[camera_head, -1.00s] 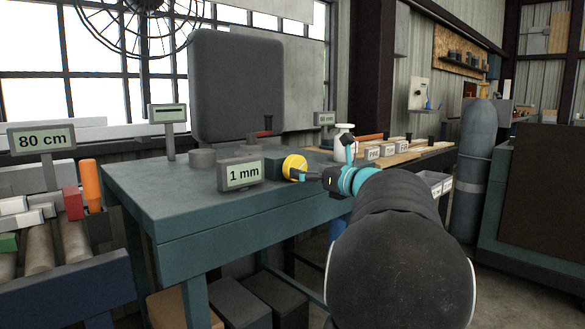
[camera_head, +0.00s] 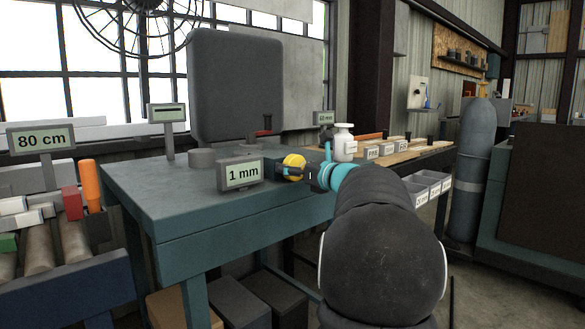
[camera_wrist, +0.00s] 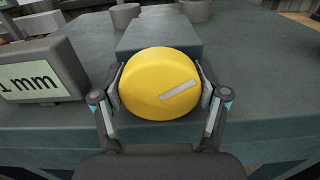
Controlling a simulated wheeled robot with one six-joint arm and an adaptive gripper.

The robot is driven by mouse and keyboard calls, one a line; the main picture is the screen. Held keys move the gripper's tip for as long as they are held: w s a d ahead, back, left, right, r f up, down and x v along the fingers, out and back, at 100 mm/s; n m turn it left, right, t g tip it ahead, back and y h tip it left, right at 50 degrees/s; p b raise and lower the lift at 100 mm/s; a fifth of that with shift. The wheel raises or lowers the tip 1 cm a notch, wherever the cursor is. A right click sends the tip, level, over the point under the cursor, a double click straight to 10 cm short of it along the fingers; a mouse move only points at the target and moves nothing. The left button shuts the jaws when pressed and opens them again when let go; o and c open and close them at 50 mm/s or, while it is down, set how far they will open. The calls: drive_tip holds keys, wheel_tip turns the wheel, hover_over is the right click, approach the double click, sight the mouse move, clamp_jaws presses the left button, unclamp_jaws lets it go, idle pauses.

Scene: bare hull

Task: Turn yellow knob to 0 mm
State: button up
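The yellow knob (camera_head: 294,167) sits on the front of a teal block on the workbench. In the wrist view the knob (camera_wrist: 160,84) is large and round, with a pale pointer mark slanting up to the right. My gripper (camera_wrist: 162,92) has one finger on each side of the knob, with the pads at or very near its rim; it also shows at the knob in the head view (camera_head: 290,170). I cannot tell for sure whether both pads press on it. The display (camera_head: 240,173) left of the knob reads 1 mm.
A white bottle (camera_head: 345,142) and labelled boxes (camera_head: 388,149) stand behind my arm. An 80 cm display (camera_head: 41,139) is at the left.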

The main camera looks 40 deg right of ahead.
idle(0.3)
drive_tip(key=shift+f+n+b, duration=0.15)
drive_tip(key=shift+n+b, duration=0.85)
drive_tip(key=shift+b, duration=0.05)
drive_tip(key=shift+n+b, duration=1.5)
drive_tip(key=shift+n, duration=0.3)
drive_tip(key=shift+r, duration=0.2)
drive_tip(key=o, duration=1.2)
drive_tip(key=shift+w+a, duration=0.1)
drive_tip(key=shift+c, duration=0.2)
